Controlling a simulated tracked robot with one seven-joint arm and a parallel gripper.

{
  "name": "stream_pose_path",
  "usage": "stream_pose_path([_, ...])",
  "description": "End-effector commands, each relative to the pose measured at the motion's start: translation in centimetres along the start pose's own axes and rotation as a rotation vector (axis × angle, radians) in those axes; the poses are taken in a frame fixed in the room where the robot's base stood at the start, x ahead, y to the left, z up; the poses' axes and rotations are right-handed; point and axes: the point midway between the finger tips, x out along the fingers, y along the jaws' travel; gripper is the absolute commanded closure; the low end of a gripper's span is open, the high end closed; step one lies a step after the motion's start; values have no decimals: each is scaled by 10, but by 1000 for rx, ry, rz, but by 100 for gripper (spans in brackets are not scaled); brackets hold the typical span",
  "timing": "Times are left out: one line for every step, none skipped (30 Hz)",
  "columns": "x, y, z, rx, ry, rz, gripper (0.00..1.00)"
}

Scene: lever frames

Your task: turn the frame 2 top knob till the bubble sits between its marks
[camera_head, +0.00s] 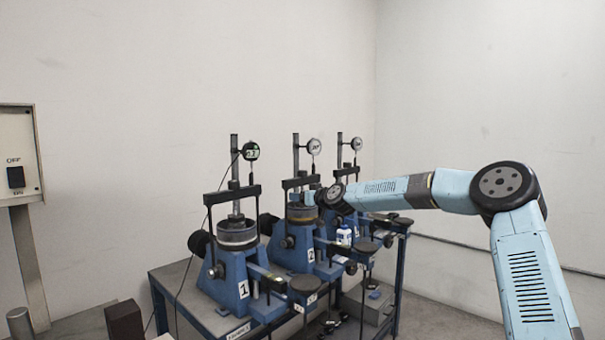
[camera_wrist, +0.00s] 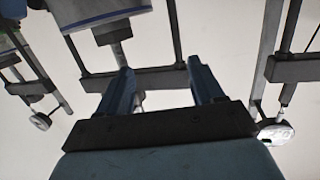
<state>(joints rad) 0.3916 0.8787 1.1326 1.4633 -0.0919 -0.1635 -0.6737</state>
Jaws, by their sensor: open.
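Frame 2 (camera_head: 290,256) is the middle of three blue lever frames, marked with a "2" plate. Its dark crossbar (camera_head: 297,183) and round dial (camera_head: 314,146) stand above its body. My gripper (camera_head: 307,197) is beside its upper part, just below the crossbar. In the wrist view my gripper (camera_wrist: 160,66) has its two fingers apart, with a dark crossbar (camera_wrist: 150,79) behind them and no object clearly held. I cannot pick out the top knob, the bubble or its marks; my gripper and wrist cover part of frame 2.
Frame 1 (camera_head: 235,268) stands at the near left, with its own dial (camera_head: 250,151). Frame 3's dial (camera_head: 356,143) shows behind my arm. A switch box (camera_head: 17,155) is at far left. The room's right side is bare wall.

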Motion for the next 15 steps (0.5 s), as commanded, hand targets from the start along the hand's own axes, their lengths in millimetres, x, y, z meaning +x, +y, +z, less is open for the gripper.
stream_pose_path([-8, 16, -9, 8, 21, -10, 33])
stream_pose_path([-13, 22, -15, 5, 33, -19, 33])
stream_pose_path([-19, 30, -24, 2, 50, -29, 33])
stream_pose_path([-24, 37, -30, 0, 62, -35, 33])
stream_pose_path([-29, 42, -36, -3, 74, -39, 33])
stream_pose_path([-35, 50, -43, -7, 88, -45, 33])
stream_pose_path([-40, 55, -49, -9, 98, -47, 33])
stream_pose_path([-44, 59, -53, -12, 107, -50, 33])
stream_pose_path([-48, 64, -58, -14, 116, -52, 33])
stream_pose_path([-51, 67, -61, -16, 122, -53, 33])
stream_pose_path([-53, 69, -63, -19, 127, -54, 33])
stream_pose_path([-55, 71, -66, -21, 132, -56, 33])
stream_pose_path([-56, 72, -67, -23, 134, -56, 33])
stream_pose_path([-56, 72, -68, -23, 135, -57, 33])
stream_pose_path([-54, 72, -68, -24, 136, -57, 33])
